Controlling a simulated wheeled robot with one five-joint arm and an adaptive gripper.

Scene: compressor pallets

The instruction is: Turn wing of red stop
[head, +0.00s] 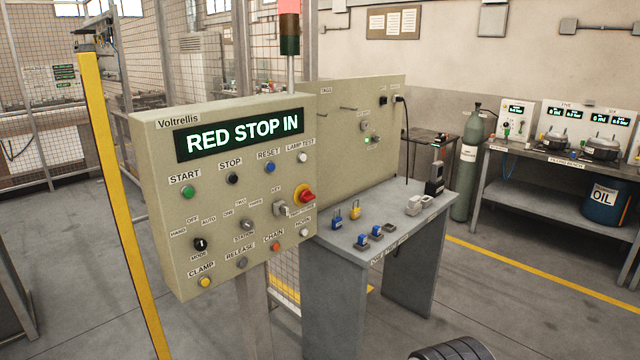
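The red stop (306,195) is a red knob on a yellow collar. It sits at the right side of the beige Voltrellis control panel (150,225), right of the key switch (280,208). Its wing is too small to make out clearly. The panel's display (240,134) reads "RED STOP IN" in pale green letters. My gripper does not show in the head view. Only a dark ribbed part shows at the bottom edge, right of centre, and nothing touches the stop.
Other buttons and switches surround the stop closely. A yellow post (122,200) stands left of the panel. A grey table (345,262) with padlocks stands behind and to the right. A gas cylinder (466,170) and a bench (560,166) are farther back. Floor at lower right is open.

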